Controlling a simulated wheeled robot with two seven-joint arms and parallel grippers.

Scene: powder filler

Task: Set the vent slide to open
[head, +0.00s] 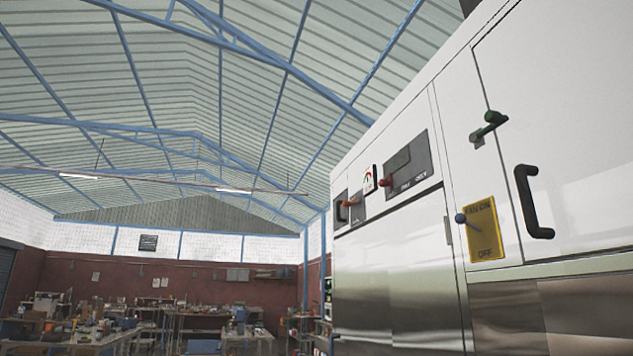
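The white machine cabinet (395,225) fills the right of the head view. No part reads clearly as the vent slide. A grey panel (418,165) on its upper front has a dark window, a red knob (386,182) at its left edge and small lettering I cannot read surely. A smaller grey panel (357,210) with a dark red knob (348,203) sits left of it, beside a dial gauge (369,179). Neither of my grippers is in view.
A yellow plate (484,235) marked FAN ON and OFF carries a blue knob (461,218) near its left edge. A green-knobbed latch (489,126) and a black door handle (530,200) protrude to the right. Cluttered workbenches (70,335) stand far left.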

